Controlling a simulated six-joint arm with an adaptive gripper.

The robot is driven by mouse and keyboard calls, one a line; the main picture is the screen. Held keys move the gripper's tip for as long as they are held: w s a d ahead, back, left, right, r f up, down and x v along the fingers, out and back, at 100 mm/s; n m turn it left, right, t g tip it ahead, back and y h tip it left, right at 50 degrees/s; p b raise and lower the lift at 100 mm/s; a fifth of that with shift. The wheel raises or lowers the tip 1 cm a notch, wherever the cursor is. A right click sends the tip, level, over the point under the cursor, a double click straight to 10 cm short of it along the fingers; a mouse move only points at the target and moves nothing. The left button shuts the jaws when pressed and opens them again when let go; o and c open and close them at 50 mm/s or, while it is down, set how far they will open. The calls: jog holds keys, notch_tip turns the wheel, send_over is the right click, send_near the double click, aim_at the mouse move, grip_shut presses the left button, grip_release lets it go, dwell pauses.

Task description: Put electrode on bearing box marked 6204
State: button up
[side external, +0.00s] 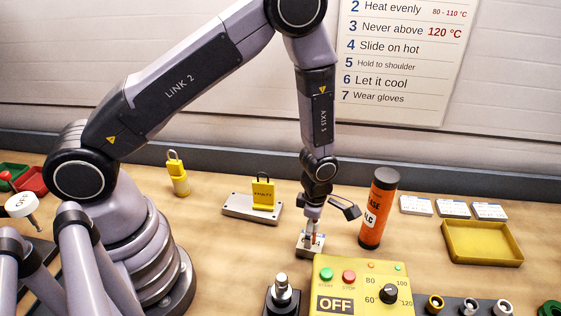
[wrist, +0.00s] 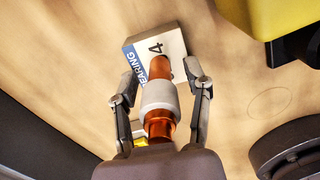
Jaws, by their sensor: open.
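The electrode (wrist: 159,100) is a copper-coloured rod with a pale collar, seen between my fingers in the wrist view. It appears to stand on a small white and blue bearing box (wrist: 128,48); whether its foot touches the box is hidden. The box's label shows "BEARING" and a "4"; the rest of the number is covered. In the side view this box (side external: 304,250) lies on the bench under my gripper (side external: 313,230). My gripper (wrist: 160,80) is open, with its fingers on either side of the electrode and gaps showing between them.
An orange canister (side external: 378,208) stands close right of my gripper. A yellow control box (side external: 350,272) reading OFF is in front. Three small white boxes (side external: 453,208) and a yellow tray (side external: 483,256) lie right. A yellow padlock (side external: 263,195) stands on a grey plate (side external: 238,207) to the left.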

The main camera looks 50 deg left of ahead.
notch_tip(320, 180, up, 12)
jog(key=shift+f, duration=0.1)
jog(key=s+a+r+m+t, duration=0.2)
jog(key=s+a+r+m, duration=0.15)
jog(key=r+m, duration=0.45)
jog(key=s+a+r+m+t, duration=0.1)
jog(key=s+a+r+m, duration=0.25)
jog(key=r, duration=0.75)
jog(key=s+a+r+m+t, duration=0.1)
jog(key=s+a+r+m, duration=0.1)
jog(key=s+m, duration=0.4)
jog(key=s+a+r+m+t, duration=0.1)
jog(key=s+a+r+m, duration=0.1)
jog(key=s+r+m, duration=0.2)
jog(key=shift+s+a+r+m+t, duration=0.25)
jog(key=shift+s+a+m+t, duration=0.1)
jog(key=shift+s+m, duration=1.1)
